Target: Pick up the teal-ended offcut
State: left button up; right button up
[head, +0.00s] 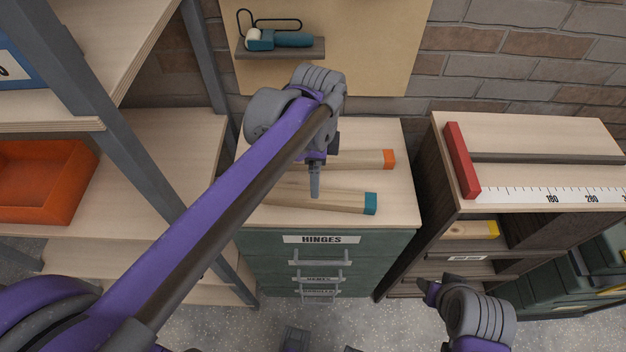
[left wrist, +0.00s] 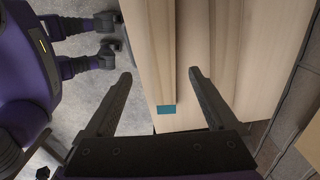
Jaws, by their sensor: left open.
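The teal-ended offcut (head: 330,199) is a pale wooden bar lying on top of the green drawer cabinet (head: 390,205), its teal end to the right. Its left part is hidden behind my left arm. My left gripper (head: 315,192) is open above it and points down. In the left wrist view the offcut (left wrist: 161,60) lies between the two spread fingers (left wrist: 160,73), with the teal end nearest the palm; I cannot tell the height gap. My right gripper (head: 430,290) is low at the right, in front of the shelf unit, and its opening is unclear.
An orange-ended offcut (head: 388,159) lies just behind on the same top. A yellow-ended offcut (head: 488,229) is in the right shelf unit, under a red-ended fence and ruler.

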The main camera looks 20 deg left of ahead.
aim_at(294, 196)
pick_arm(q)
jog(key=shift+w+f, duration=0.3)
jog(key=f, duration=0.3)
jog(key=shift+s+d+f, duration=0.15)
jog(key=shift+s+f, duration=0.05)
jog(key=shift+f, duration=0.2)
jog(key=shift+w+d+f+b, duration=0.1)
jog(key=shift+w+f+b, duration=0.1)
jog(key=shift+f, duration=1.4)
jog(key=shift+w+f+b, duration=0.1)
jog(key=shift+f+b, duration=0.05)
jog(key=shift+f, duration=1.4)
jog(key=shift+c, duration=0.3)
grip_shut()
